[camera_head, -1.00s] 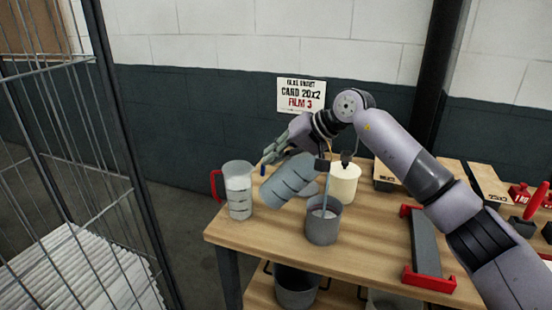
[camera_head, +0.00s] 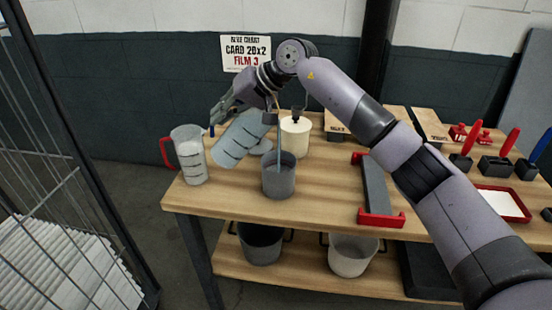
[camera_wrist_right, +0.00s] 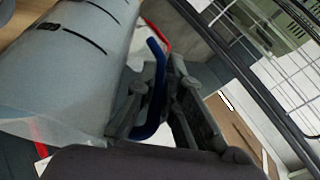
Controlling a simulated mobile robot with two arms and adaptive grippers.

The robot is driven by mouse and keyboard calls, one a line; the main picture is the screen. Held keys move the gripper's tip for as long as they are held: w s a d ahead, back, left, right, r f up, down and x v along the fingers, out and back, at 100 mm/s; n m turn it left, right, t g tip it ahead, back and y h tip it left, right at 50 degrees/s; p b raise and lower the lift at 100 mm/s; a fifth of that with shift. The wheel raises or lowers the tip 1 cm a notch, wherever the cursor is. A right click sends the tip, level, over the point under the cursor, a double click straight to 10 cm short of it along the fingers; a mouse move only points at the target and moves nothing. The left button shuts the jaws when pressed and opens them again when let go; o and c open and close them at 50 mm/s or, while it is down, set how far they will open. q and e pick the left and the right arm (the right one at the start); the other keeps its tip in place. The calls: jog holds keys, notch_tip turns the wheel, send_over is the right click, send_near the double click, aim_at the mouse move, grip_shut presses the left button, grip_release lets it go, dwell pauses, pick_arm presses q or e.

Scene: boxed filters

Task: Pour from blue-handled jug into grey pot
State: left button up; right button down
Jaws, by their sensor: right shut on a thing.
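My right gripper (camera_head: 222,112) is shut on the blue handle (camera_wrist_right: 158,85) of a clear, marked jug. The jug (camera_head: 238,142) is held above the table, steeply tilted, with its mouth end up and to the right beside the grey pot. The grey pot (camera_head: 279,182) stands upright on the table. A thin pale blue-grey streak (camera_head: 279,140) runs from near the jug's mouth down into the pot; I cannot tell whether it is liquid or a rod. In the right wrist view the jug's side (camera_wrist_right: 70,65) fills the upper left. My left gripper is not in view.
A red-handled jug (camera_head: 190,158) with white contents stands at the table's left end. A cream container (camera_head: 295,138) stands just behind the pot. A dark bar with red ends (camera_head: 376,190) lies to the right. Buckets (camera_head: 352,255) sit on the lower shelf. A wire cage (camera_head: 60,150) is at left.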

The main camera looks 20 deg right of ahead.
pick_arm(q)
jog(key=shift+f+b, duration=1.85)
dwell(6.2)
